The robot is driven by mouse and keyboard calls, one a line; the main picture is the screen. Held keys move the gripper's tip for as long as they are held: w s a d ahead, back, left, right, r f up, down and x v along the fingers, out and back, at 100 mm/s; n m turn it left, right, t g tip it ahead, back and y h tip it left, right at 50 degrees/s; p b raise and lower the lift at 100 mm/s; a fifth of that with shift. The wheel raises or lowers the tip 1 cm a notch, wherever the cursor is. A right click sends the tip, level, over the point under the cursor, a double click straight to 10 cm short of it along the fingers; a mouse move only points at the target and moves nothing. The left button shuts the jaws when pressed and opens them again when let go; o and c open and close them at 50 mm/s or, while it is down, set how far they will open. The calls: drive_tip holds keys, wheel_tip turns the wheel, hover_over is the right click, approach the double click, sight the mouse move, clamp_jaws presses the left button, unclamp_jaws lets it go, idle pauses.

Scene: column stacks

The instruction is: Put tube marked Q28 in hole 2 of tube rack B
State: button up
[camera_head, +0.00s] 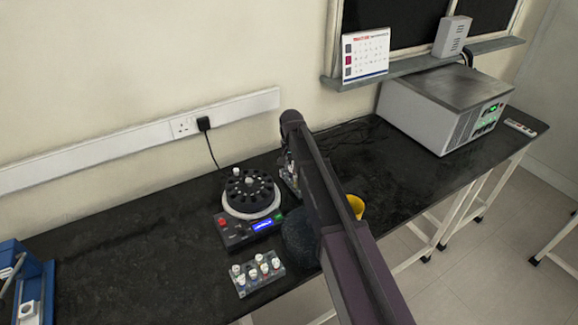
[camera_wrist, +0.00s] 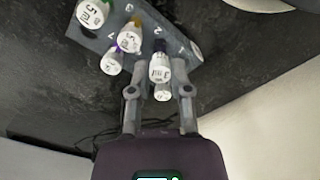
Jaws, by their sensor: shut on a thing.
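In the wrist view my gripper (camera_wrist: 159,68) is shut on a white-capped tube (camera_wrist: 159,70); I cannot read its mark clearly. Another white end (camera_wrist: 162,92) shows between the fingers, nearer the palm; I cannot tell if it is a separate tube. The held tube is over or at the edge of a grey rack (camera_wrist: 95,42) with printed numbers. I cannot tell whether it is in a hole. Tubes with green (camera_wrist: 92,12), yellow (camera_wrist: 130,38) and purple (camera_wrist: 112,62) bands stand to the left. In the head view my arm hides most of the gripper.
In the head view a rack with several white-capped tubes (camera_head: 241,283) stands in front of a black-rotor device (camera_head: 249,200). A yellow container (camera_head: 356,206) is partly behind my arm. A grey box machine (camera_head: 430,110) stands at the right.

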drive_tip(key=shift+f+b, duration=0.55)
drive_tip(key=shift+f, duration=0.05)
drive_tip(key=o, duration=0.8)
drive_tip(key=shift+c, duration=0.2)
drive_tip(key=o, duration=0.3)
drive_tip(key=shift+r, duration=0.15)
drive_tip(key=shift+r+p, duration=2.85)
drive_tip(key=shift+p, duration=0.2)
